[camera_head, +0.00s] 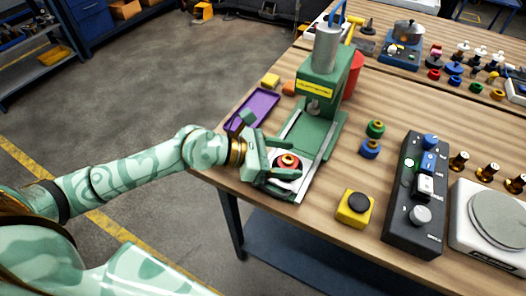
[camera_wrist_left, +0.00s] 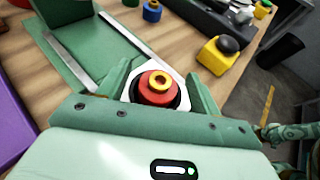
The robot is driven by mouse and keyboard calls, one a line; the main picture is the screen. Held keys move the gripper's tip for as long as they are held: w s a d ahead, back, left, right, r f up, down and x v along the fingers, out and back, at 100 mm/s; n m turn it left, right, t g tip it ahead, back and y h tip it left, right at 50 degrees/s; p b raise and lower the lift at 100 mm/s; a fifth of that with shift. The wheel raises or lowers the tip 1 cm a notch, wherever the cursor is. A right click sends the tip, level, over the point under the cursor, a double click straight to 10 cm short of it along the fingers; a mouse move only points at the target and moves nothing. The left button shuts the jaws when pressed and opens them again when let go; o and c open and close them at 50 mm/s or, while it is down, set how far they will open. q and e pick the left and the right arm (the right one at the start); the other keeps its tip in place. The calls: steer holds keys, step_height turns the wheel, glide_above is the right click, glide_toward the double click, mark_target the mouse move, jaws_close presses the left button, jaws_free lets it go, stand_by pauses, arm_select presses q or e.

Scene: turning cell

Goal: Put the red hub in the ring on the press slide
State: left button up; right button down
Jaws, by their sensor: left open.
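The red hub (camera_head: 288,161) with its yellow-gold centre stands upright at the near end of the green press's slide (camera_head: 283,186). In the left wrist view the hub (camera_wrist_left: 157,94) sits over a dark ring (camera_wrist_left: 178,101) on the white slide plate (camera_wrist_left: 152,66). How deep it sits in the ring I cannot tell. My left gripper (camera_head: 290,163) is open, its two fingers on either side of the hub. In the left wrist view small gaps show between the fingers and the hub.
The press (camera_head: 325,78) rises behind the slide. A purple tray (camera_head: 252,110) lies left of it. A green part (camera_head: 375,128) and a blue part (camera_head: 370,149) stand to the right. A yellow button box (camera_head: 354,209) and a black control box (camera_head: 410,215) are nearer, with bare wood between.

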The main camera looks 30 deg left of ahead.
arm_select(q)
steer(key=v, duration=0.9)
steer(key=shift+s+a+r, duration=0.15)
steer(key=shift+s+r, duration=0.05)
stand_by(0.6)
